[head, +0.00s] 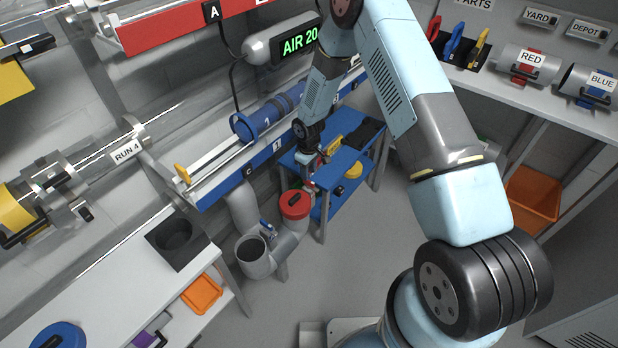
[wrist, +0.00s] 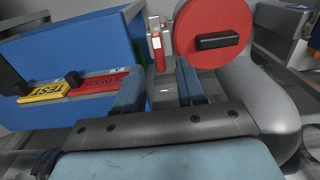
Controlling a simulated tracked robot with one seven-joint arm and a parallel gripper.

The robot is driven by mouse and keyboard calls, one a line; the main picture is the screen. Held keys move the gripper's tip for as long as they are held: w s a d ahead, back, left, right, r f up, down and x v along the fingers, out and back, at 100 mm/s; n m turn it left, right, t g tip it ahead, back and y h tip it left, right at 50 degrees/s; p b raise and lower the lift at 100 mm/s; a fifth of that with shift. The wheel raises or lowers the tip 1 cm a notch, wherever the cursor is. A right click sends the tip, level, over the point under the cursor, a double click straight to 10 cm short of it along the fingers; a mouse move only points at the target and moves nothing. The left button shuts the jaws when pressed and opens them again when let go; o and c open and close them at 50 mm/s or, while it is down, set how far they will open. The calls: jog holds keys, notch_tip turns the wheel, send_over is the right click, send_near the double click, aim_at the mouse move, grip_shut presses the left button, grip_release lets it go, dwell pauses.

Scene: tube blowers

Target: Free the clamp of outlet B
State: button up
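A red round cap with a black bar handle (head: 295,203) closes a grey upright outlet pipe; it shows large in the wrist view (wrist: 212,42). A small red and white upright part (wrist: 156,45), possibly a clamp lever, stands just left of the cap. My gripper (wrist: 160,92) is open, with its two blue-grey fingers apart and nothing seen between them. Its fingers point toward the red and white part, short of it. In the head view my gripper (head: 318,168) is above and right of the cap, partly hidden. I cannot read a letter B on any outlet.
A blue cart (head: 345,160) stands close to my gripper; a blue body with red and yellow tags (wrist: 75,88) fills the wrist view's left. An open grey pipe (head: 252,255) with a blue lever stands left of the cap. The floor in front is clear.

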aim_at(309, 181)
notch_tip(309, 181, up, 9)
dwell(0.4)
